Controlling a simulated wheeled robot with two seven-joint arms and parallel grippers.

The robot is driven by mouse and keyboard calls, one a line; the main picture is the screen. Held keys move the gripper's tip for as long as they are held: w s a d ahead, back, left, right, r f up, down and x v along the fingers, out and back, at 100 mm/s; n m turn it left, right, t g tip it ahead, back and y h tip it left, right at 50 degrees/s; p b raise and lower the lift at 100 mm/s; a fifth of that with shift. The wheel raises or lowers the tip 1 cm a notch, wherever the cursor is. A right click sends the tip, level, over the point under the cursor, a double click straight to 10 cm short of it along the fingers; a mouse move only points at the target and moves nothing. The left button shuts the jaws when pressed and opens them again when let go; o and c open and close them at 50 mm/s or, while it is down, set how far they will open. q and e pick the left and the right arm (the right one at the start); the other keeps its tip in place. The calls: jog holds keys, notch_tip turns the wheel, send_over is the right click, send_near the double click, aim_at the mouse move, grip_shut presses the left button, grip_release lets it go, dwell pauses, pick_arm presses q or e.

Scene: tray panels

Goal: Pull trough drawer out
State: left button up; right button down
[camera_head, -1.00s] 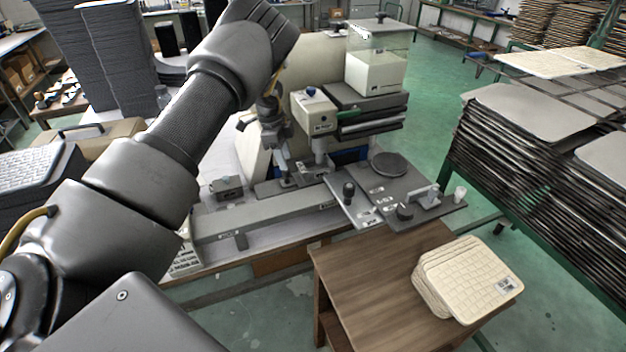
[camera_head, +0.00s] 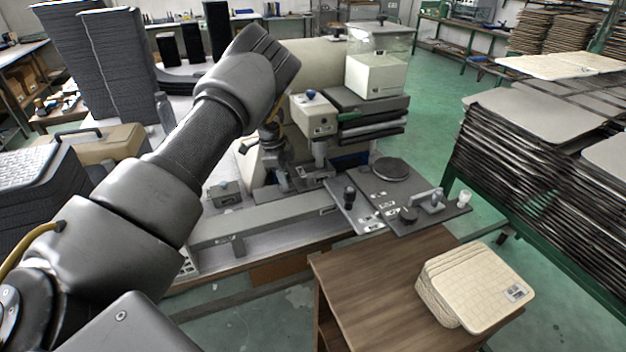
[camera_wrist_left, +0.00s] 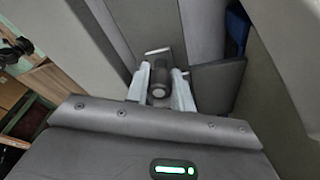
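My left arm reaches in from the left and its hand bends down over the machine. My left gripper (camera_head: 287,184) is low at the machine's foot, partly hidden by the wrist. In the left wrist view, the pale fingers (camera_wrist_left: 160,82) stand one on each side of a small dark knob with a round grey end (camera_wrist_left: 158,91), with almost no gap. The knob sits on a grey part, which looks like the trough drawer (camera_wrist_left: 152,28); its full outline is hidden. A long grey labelled beam (camera_head: 265,220) runs in front of the machine. My right gripper is out of view.
A dark plate with knobs (camera_head: 398,195) lies right of the beam. A wooden stand (camera_head: 365,275) with a stack of cream tiles (camera_head: 475,285) is in front. A rack of dark panels (camera_head: 540,160) is at the right. Open green floor lies between them.

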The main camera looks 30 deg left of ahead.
pick_arm(q)
jog(key=shift+s+a, duration=0.2)
jog(key=shift+s, duration=0.15)
jog(key=shift+c, duration=0.2)
jog(key=shift+s+a+p, duration=0.3)
jog(key=shift+s+a, duration=0.15)
jog(key=shift+s, duration=0.2)
jog(key=shift+s+a+p, duration=0.3)
jog(key=shift+s+a, duration=0.1)
jog(key=shift+s, duration=0.25)
jog(key=shift+s+a+f, duration=0.1)
jog(key=shift+s+a, duration=0.5)
jog(key=shift+s, duration=0.3)
jog(key=shift+s+a+p, duration=0.3)
jog(key=shift+s+a, duration=0.45)
jog(key=shift+s, duration=0.35)
jog(key=shift+s+a+p, duration=0.3)
jog(key=shift+s+a, duration=0.4)
jog(key=shift+s, duration=0.35)
jog(key=o, duration=0.7)
jog(key=shift+w, duration=0.1)
